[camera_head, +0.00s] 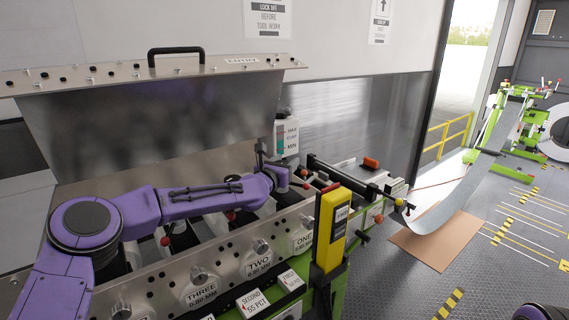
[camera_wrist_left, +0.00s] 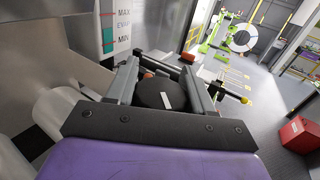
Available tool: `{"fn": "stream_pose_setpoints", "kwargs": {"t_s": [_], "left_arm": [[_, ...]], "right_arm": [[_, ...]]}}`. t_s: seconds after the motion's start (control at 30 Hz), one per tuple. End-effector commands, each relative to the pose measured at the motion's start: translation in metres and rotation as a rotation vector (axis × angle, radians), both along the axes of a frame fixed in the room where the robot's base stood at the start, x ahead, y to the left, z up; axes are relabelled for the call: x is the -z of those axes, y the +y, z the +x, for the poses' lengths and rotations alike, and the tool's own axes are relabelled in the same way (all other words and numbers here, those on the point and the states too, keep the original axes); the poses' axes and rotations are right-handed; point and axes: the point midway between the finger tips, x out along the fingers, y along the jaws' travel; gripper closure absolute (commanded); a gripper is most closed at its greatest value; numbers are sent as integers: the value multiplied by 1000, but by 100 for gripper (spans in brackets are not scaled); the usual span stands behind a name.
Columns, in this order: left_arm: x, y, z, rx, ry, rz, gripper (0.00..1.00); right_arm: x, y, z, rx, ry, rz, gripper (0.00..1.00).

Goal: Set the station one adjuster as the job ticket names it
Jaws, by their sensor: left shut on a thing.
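My left gripper (camera_head: 283,172) is at the far right end of the machine, behind the plate marked ONE (camera_head: 302,242). In the left wrist view its two grey fingers (camera_wrist_left: 160,80) stand on either side of a dark round knob with a white line (camera_wrist_left: 152,93), and they are shut on it. The knob is mostly hidden in the head view. Plates TWO (camera_head: 258,265) and THREE (camera_head: 201,291) read 0.80 MM. White cards below read SECOND 55 PCT (camera_head: 252,304) and, less clearly, FIRST (camera_head: 290,279). My right gripper is not in view.
The raised steel cover (camera_head: 150,130) stands behind my left arm. A yellow upright unit (camera_head: 330,228) stands at the machine's front right corner. A MAX/MIN gauge (camera_head: 287,137) is close behind the gripper. A metal strip (camera_head: 460,195) runs to green equipment at the right.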

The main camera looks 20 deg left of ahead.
Motion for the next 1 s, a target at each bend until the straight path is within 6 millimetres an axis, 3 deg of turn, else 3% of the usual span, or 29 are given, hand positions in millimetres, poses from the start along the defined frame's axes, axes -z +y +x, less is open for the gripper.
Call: {"fn": "stream_pose_setpoints", "kwargs": {"t_s": [0.33, 1.0], "left_arm": [[3, 2, 0, -156, 1, 1, 78], [3, 10, -1, -563, 2, 1, 78]], "right_arm": [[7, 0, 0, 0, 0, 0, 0], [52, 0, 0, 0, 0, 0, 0]]}}
